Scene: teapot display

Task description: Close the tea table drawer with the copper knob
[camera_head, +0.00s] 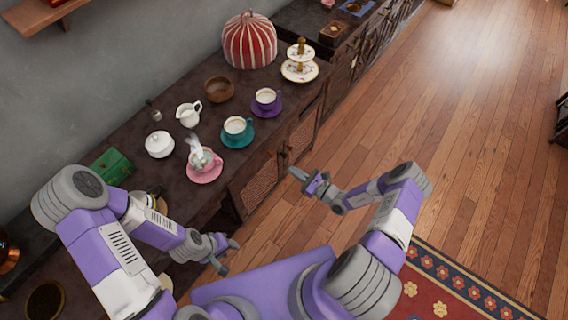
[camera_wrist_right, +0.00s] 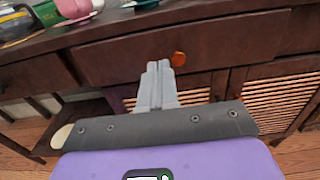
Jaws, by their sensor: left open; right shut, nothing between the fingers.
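The tea table (camera_head: 235,158) is dark wood and runs along the wall in the head view. In the right wrist view, its drawer front (camera_wrist_right: 115,66) spans the upper middle and carries a round copper knob (camera_wrist_right: 178,59). How far the drawer stands out is hard to tell. My right gripper (camera_wrist_right: 158,65) is shut and empty, with its tips in front of the drawer front, just left of the knob; whether they touch is unclear. In the head view my right gripper (camera_head: 297,173) is beside the table's front. My left gripper (camera_head: 230,256) is open and empty near the table's front edge.
The tabletop holds a pink saucer (camera_head: 206,172), teal saucer (camera_head: 237,141), purple saucer (camera_head: 266,110), white pitcher (camera_head: 188,114) and green box (camera_head: 111,166). Slatted doors (camera_wrist_right: 270,105) lie below the drawer. Open wooden floor (camera_head: 420,130) lies to the right.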

